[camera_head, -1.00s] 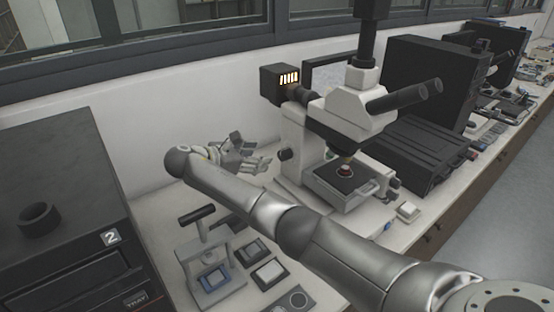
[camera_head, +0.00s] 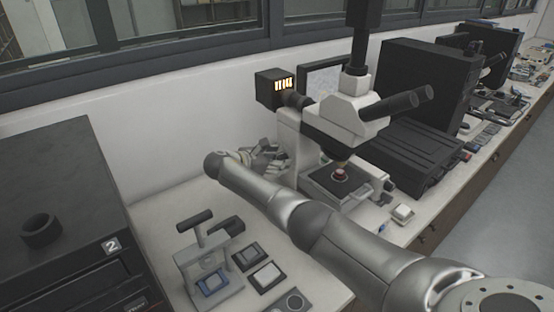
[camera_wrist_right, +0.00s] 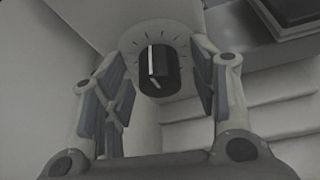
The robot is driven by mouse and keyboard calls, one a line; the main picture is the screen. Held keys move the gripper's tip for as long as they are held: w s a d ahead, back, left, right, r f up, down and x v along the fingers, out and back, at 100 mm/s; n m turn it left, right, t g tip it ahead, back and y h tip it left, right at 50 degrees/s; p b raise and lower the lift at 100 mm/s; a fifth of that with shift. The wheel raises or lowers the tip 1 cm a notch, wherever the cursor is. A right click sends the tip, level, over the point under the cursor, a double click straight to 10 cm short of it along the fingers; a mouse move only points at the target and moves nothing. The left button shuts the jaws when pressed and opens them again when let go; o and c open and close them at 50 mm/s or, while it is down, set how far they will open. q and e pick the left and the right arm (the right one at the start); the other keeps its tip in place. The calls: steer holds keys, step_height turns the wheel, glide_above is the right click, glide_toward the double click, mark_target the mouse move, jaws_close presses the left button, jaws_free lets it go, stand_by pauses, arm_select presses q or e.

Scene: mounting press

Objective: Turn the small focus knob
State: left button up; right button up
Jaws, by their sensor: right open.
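The small focus knob (camera_wrist_right: 158,72) is a black cylinder with a pale mark on its face, set on a round plate with tick marks. In the right wrist view it sits between the two fingers of my right gripper (camera_wrist_right: 163,82), with visible gaps on both sides. The gripper is open and holds nothing. In the head view my right gripper (camera_head: 268,156) is at the left side of the white microscope (camera_head: 345,113), and the knob there cannot be made out behind it. My left gripper is not in view.
A black box marked 2 (camera_head: 60,190) stands at the left. A small hand press (camera_head: 205,265) and several flat sample pieces lie on the bench in front of my arm. The microscope stage (camera_head: 338,183) carries a small reddish sample. A black unit (camera_head: 425,85) stands to the right.

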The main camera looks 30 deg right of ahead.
steer(key=c, duration=1)
